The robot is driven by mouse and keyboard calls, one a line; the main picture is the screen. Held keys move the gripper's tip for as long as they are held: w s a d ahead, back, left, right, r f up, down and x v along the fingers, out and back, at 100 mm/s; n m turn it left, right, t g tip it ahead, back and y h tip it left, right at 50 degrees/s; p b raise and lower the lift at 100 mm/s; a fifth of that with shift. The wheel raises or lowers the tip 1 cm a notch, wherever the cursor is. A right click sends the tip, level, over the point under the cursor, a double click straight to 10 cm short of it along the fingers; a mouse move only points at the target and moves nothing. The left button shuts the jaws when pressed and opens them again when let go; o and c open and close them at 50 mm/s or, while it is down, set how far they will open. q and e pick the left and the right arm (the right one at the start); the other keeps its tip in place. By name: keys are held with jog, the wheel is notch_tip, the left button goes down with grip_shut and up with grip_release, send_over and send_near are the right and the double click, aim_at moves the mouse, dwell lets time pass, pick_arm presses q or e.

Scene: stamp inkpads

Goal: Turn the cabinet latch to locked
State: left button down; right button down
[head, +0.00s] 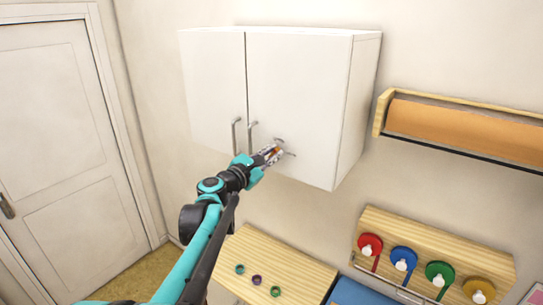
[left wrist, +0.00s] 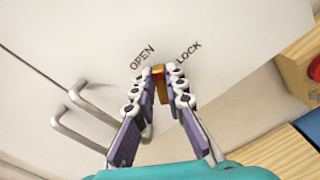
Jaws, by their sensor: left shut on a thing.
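The white wall cabinet (head: 295,95) has two doors, both shut. The orange-brown latch (left wrist: 161,86) sits low on the right door, with the words OPEN (left wrist: 142,57) and LOCK (left wrist: 189,54) printed beyond it. My left gripper (head: 270,154) reaches up to the latch and is shut on it. In the left wrist view the fingertips (left wrist: 158,76) close around the latch, which points between the two words. The fingers hide part of it. My right gripper is in neither view.
Two metal door handles (head: 237,136) stand out left of the latch. A wooden shelf with an orange roll (head: 460,123) is on the wall at right. Below are a wooden top (head: 300,264) with small rings and a rack with coloured discs (head: 404,258).

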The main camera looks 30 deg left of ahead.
pick_arm(q)
jog(key=m, duration=0.3)
jog(key=m+b, duration=0.1)
jog(key=m, duration=0.3)
jog(key=f+m+b, duration=0.1)
jog(key=m, duration=0.3)
jog(key=shift+d, duration=0.25)
jog(key=shift+m, duration=0.3)
jog(key=c, duration=1.6)
grip_release()
jog(key=shift+o, duration=0.2)
jog(key=s, duration=1.2)
jog(key=shift+a, duration=0.4)
